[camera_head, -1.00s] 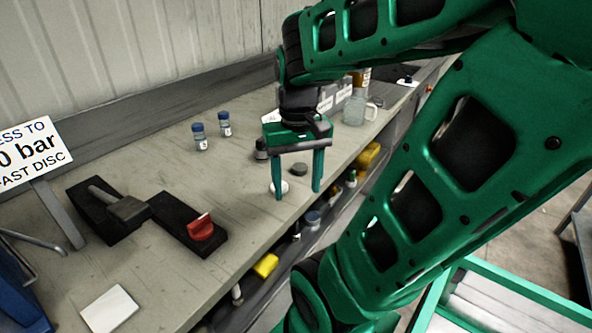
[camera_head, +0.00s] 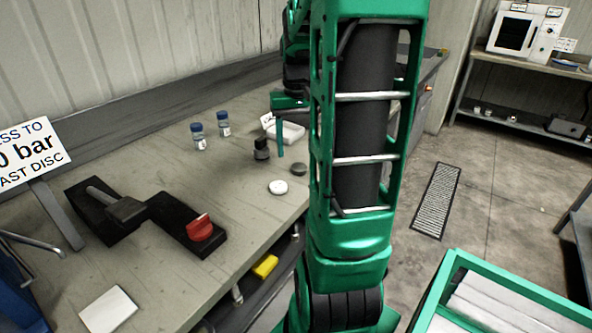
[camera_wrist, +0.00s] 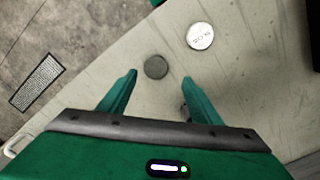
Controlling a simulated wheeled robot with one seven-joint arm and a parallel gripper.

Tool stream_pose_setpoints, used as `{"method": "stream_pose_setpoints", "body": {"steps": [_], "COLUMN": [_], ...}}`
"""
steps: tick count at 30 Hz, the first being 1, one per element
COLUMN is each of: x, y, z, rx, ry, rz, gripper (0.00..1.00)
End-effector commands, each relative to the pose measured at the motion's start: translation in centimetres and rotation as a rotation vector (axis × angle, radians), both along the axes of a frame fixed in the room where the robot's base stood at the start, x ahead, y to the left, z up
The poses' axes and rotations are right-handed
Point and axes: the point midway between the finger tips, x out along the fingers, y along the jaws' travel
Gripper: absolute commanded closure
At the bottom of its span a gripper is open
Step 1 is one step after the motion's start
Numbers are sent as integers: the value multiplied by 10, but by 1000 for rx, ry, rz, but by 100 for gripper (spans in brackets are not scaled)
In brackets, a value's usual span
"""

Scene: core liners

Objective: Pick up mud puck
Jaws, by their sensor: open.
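The mud puck appears to be the small dark grey disc (camera_head: 298,169) lying flat on the bench (camera_head: 235,225). It also shows in the wrist view (camera_wrist: 156,67), just beyond the fingertips and roughly centred between them. My gripper (camera_wrist: 160,77) is open, with nothing between its green fingers.
Two blue-capped vials (camera_head: 198,137) stand farther left. A black fixture with a red knob (camera_head: 201,229) lies front left. Bare bench separates it from the discs.

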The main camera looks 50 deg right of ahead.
Motion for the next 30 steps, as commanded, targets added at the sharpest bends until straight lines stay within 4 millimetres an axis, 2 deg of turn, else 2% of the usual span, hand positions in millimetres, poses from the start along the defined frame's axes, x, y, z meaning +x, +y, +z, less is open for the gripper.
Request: {"method": "stream_pose_setpoints", "body": {"steps": [5,15,24,30], "x": [-2,-6,-6,-6], "y": [-1,-5,-5,-5], "z": [-11,-52,-55,-55], "rx": [1,0,-1,-1], "ry": [1,0,-1,-2], "rz": [-1,0,1,1], "gripper": [42,42,42,86]}}
